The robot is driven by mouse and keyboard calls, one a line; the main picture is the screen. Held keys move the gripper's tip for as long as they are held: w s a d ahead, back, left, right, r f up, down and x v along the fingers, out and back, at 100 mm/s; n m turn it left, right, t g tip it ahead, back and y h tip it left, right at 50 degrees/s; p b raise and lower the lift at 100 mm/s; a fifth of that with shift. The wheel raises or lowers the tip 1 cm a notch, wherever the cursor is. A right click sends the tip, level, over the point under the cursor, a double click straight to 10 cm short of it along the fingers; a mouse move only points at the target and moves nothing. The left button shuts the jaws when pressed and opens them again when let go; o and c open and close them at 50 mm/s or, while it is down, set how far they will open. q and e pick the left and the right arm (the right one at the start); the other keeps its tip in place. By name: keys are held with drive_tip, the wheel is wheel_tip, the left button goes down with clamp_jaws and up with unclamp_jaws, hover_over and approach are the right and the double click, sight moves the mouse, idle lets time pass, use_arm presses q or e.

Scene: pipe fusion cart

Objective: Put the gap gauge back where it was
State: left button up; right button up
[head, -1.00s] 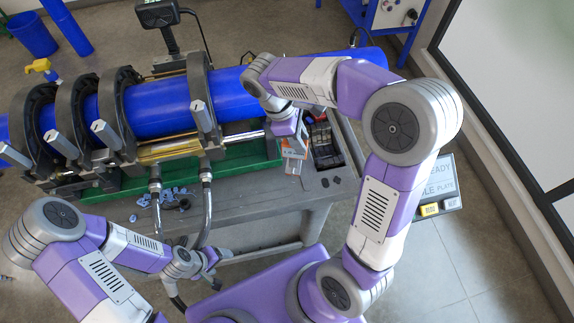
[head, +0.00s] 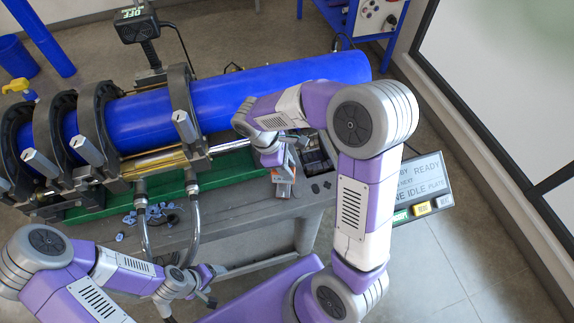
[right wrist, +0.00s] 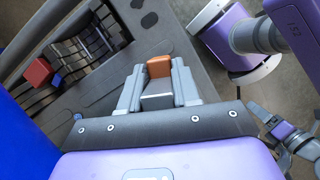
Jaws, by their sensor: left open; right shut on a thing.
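My right gripper (right wrist: 158,88) is shut on a small block with an orange-brown end and a grey body, which I take to be the gap gauge (right wrist: 159,67). In the head view my right gripper (head: 283,172) points down over the right end of the cart, just left of the dark compartment tray (head: 316,158). The tray also shows at upper left in the right wrist view (right wrist: 82,55), apart from the gauge. My left gripper (head: 208,286) is open and empty in front of the cart's near edge.
A blue pipe (head: 235,98) lies in the clamps (head: 103,125) along the cart. A red block (right wrist: 38,72) sits at the tray. Small blue-grey pieces (head: 150,215) lie on the grey cart top (head: 235,202). A lit status panel (head: 425,185) stands at right.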

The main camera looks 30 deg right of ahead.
drive_tip(key=shift+f, duration=0.15)
drive_tip(key=o, duration=1)
drive_tip(key=shift+r, duration=0.35)
drive_tip(key=p+v, duration=0.2)
drive_tip(key=v, duration=0.9)
drive_tip(key=shift+a+r+p, duration=0.15)
drive_tip(key=shift+r+p, duration=0.1)
drive_tip(key=shift+p, duration=0.05)
drive_tip(key=shift+w, duration=0.1)
